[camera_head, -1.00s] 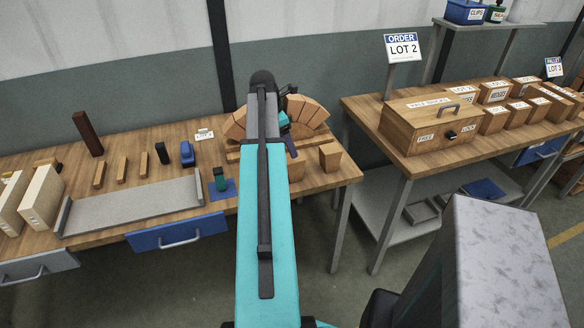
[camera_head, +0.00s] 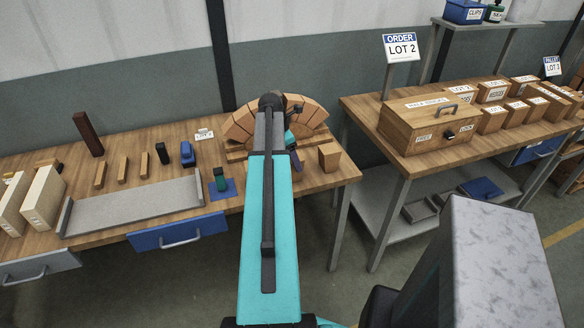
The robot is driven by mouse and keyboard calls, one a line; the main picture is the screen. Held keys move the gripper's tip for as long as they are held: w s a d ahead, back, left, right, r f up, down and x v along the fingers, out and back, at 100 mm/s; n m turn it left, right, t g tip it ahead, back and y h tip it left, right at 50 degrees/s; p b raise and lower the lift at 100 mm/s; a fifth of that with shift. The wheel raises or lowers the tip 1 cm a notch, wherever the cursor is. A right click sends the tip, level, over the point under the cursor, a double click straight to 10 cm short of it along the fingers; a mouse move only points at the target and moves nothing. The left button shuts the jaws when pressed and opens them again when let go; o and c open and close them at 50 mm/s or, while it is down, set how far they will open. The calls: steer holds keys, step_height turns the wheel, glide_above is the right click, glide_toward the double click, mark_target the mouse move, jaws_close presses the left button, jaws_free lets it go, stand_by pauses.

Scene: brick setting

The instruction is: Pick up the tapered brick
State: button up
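A single light-brown tapered brick (camera_head: 329,156) stands upright on the wooden table (camera_head: 318,182), near its right end. More wedge-shaped bricks form an arch (camera_head: 312,114) just behind and to the left of it. My teal arm reaches over the table and hides part of the arch. My gripper (camera_head: 294,160) is at the arm's far end, in front of the arch and to the left of the lone brick, apart from it in the picture. Its fingers are small and partly hidden, so I cannot tell whether they are open or shut.
A grey tray (camera_head: 135,207), small tools and slim wooden pieces lie on the table's left part. A dark upright block (camera_head: 88,134) stands at the back left. A second table at right holds a wooden box (camera_head: 425,126) and labelled boxes.

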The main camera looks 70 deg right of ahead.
steer(key=shift+f, duration=0.1)
steer(key=shift+p+x, duration=0.9)
steer(key=shift+x, duration=0.55)
steer(key=shift+a+x, duration=0.2)
steer(key=shift+x, duration=0.8)
steer(key=c, duration=1.4)
steer(key=shift+o, duration=0.2)
steer(key=shift+r+b, duration=0.55)
steer(key=shift+r, duration=1.15)
steer(key=s+a+r+b, duration=0.1)
steer(key=a+b, duration=0.3)
steer(key=a, duration=1.2)
steer(key=shift+s+r, duration=0.25)
steer(key=shift+s, duration=0.05)
